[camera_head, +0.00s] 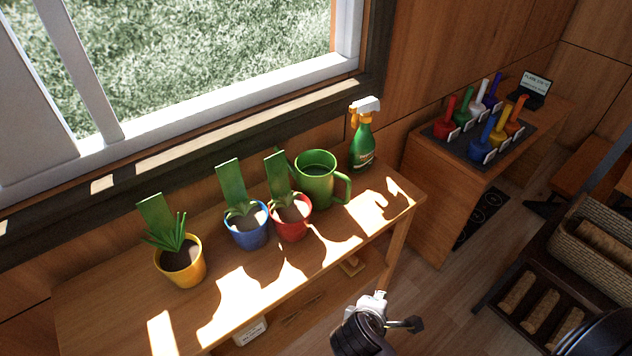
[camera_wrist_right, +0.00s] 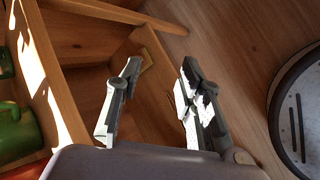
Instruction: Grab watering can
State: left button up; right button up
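The green watering can (camera_head: 316,188) stands upright on the wooden bench (camera_head: 105,318) under the window, its loop handle on the right side. In the right wrist view, part of a green object that looks like the can (camera_wrist_right: 18,142) shows at the left edge. My right gripper (camera_head: 378,312) is in front of the bench, apart from the can and to its lower right in the head view. In the right wrist view my right gripper (camera_wrist_right: 160,68) has its two fingers spread with nothing between them. My left gripper does not show.
Yellow (camera_head: 183,270), blue (camera_head: 247,233) and red (camera_head: 291,224) plant pots stand left of the can. A green spray bottle (camera_head: 362,145) stands close behind it to the right. A cabinet (camera_head: 440,205) with colored items stands further right. Floor is open before the bench.

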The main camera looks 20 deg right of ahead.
aim_at(347, 197)
jog(key=w+a+r+n+t+h, duration=0.1)
jog(key=w+a+r+n+t, duration=0.1)
jog(key=n, duration=0.3)
jog(key=w+a+r+n+t+h, duration=0.2)
jog(key=w+a+r+n+t, duration=0.1)
jog(key=w+a+r+n, duration=0.1)
jog(key=w+a+r+n+t+h, duration=0.2)
jog(key=w+a+r+n+t, duration=0.1)
jog(key=n, duration=0.4)
jog(key=shift+w+r+n, duration=0.3)
jog(key=shift+w+r, duration=0.45)
jog(key=shift+w, duration=0.35)
jog(key=shift+w+r+t+h, duration=0.15)
jog(key=shift+w+t+h, duration=0.1)
jog(key=shift+t+h, duration=0.05)
jog(key=p+x, duration=0.1)
jog(key=x, duration=1.6)
jog(key=shift+s+d+p, duration=0.1)
jog(key=shift+p, duration=0.3)
jog(key=shift+c, duration=0.2)
grip_shut()
